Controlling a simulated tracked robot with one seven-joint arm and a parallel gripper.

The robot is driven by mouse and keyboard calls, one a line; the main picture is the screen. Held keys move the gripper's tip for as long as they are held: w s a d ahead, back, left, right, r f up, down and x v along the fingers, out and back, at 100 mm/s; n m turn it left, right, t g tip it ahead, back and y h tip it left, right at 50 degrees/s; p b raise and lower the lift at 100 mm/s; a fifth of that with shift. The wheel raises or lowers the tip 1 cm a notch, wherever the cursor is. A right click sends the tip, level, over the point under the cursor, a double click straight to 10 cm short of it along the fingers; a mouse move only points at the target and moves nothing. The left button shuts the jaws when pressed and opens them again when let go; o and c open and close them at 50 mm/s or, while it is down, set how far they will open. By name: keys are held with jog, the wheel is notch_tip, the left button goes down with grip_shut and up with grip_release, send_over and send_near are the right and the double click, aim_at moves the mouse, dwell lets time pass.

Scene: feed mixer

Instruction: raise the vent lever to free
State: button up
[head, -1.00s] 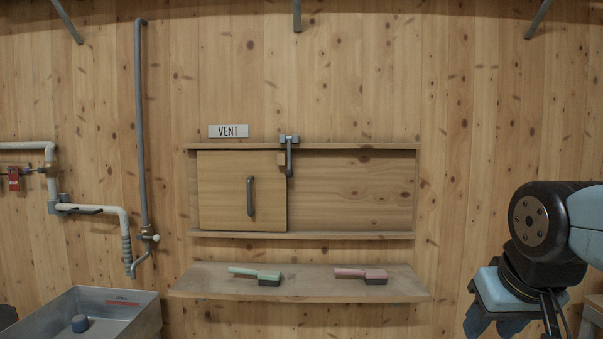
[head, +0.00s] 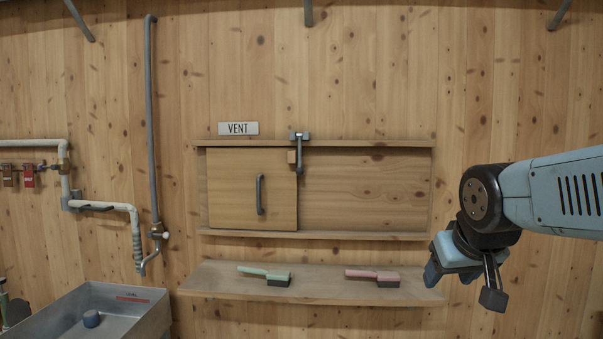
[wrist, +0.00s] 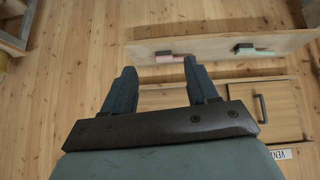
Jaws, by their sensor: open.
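The vent lever (head: 299,158) is a small grey lever on a bracket at the top rail of the vent frame. It hangs down at the right edge of the wooden sliding door (head: 235,190), next to a small wooden block. The door has a grey vertical handle (head: 260,195) and covers the left part of the opening, under the VENT sign (head: 238,128). My gripper (head: 440,275) is at the right in the head view, apart from the lever. In the wrist view my gripper (wrist: 158,85) is open with nothing between its fingers. The lever is not clearly visible there.
A shelf (head: 320,290) below the vent carries a green brush (head: 265,275) and a pink brush (head: 373,277). A metal basin (head: 130,310) stands at lower left, with pipes (head: 152,120) above it. The wall right of the vent is bare.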

jog(key=w+a+r+n+t, duration=0.1)
jog(key=w+r+t, duration=0.1)
jog(key=w, duration=0.4)
jog(key=w+a+r+t, duration=0.1)
jog(key=w+r, duration=0.1)
jog(key=w, duration=0.5)
jog(key=n+t+y, duration=0.8)
jog(key=y, duration=0.6)
send_near(302, 174)
jog(key=x, duration=1.1)
jog(key=shift+w+a+r, duration=0.2)
jog(key=shift+w+a, duration=0.05)
jog(key=shift+w, duration=0.05)
jog(key=shift+c, duration=0.2)
